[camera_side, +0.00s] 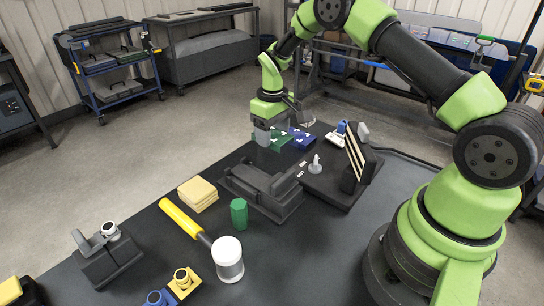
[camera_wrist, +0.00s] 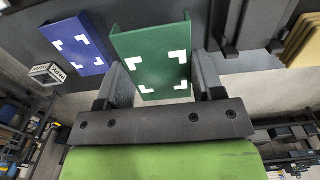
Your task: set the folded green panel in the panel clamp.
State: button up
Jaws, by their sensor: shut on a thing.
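The folded green panel (camera_wrist: 150,62) has raised edges and white corner marks. In the wrist view it sits between the two fingers of my gripper (camera_wrist: 160,85), which is shut on it. In the side view the green panel (camera_side: 278,141) shows partly behind my gripper (camera_side: 264,136), at the far end of the dark table. A black fixture with raised blocks (camera_side: 262,188), which looks like the panel clamp, stands nearer the camera; part of a black fixture (camera_wrist: 232,25) also shows at the upper right of the wrist view. The panel is apart from it.
A blue panel (camera_side: 301,138) lies beside the green one. A black rack with pale strips (camera_side: 358,158) and a small grey post (camera_side: 315,164) stand to the right.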

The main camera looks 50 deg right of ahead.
jog(key=s+a+r, duration=0.3)
jog(key=a+r, duration=0.1)
jog(key=a, duration=0.6)
jog(key=shift+a+f, duration=0.2)
jog(key=shift+f, duration=1)
jog(key=shift+a+f, duration=0.15)
jog(key=shift+f, duration=1)
jog(key=shift+f, duration=1.1)
jog(key=o, duration=1.1)
jog(key=shift+c, duration=0.2)
jog(key=shift+r, duration=0.1)
notch_tip(320, 180, up, 7)
dwell(0.5)
